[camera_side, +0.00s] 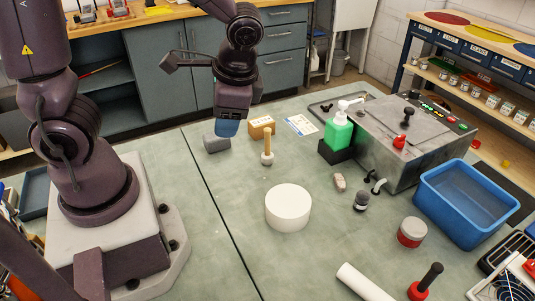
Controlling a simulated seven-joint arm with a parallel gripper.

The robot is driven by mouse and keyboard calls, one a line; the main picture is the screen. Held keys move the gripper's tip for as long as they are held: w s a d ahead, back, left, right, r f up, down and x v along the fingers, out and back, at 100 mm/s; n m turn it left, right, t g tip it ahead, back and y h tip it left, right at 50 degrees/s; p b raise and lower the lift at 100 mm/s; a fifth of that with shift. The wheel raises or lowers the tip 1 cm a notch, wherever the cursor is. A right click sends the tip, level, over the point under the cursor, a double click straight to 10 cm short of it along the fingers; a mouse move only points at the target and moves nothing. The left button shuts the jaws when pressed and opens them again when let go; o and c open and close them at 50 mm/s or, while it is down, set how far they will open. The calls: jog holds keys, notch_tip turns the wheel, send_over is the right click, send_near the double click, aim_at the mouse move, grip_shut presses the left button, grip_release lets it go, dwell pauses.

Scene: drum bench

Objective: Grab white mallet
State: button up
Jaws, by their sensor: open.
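A small mallet with a light wooden handle (267,143) stands upright on the bench, its pale whitish head (267,159) down. My gripper (227,128), with blue fingertips, points down to the left of the mallet and is apart from it. It is open and nothing shows held in it; the gap between the fingers is hard to see from this side. A white round drum (288,207) sits in front of the mallet, nearer the camera.
A grey block (217,145) lies just under my gripper. A tan box (262,127) stands behind the mallet. To the right are a green pump bottle (338,132), a metal control box (400,165) and a blue bin (440,211). The bench left of the drum is clear.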

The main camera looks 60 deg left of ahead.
jog(key=w+a+f+m+g+y, duration=0.2)
jog(key=a+f+m+y, duration=0.2)
jog(key=f+y, duration=0.15)
jog(key=m+t+y, duration=0.7)
jog(key=m+y, duration=0.2)
jog(key=m, duration=0.3)
send_over(268, 139)
notch_tip(268, 139, down, 5)
jog(key=shift+m, duration=0.3)
notch_tip(268, 139, down, 7)
jog(key=shift+d+r, duration=0.1)
jog(key=shift+r, duration=0.1)
jog(key=shift+w+a+f, duration=0.1)
jog(key=shift+w+a, duration=0.1)
jog(key=shift+a, duration=0.9)
jog(key=shift+w+a, duration=0.1)
jog(key=shift+a, duration=0.25)
grip_shut()
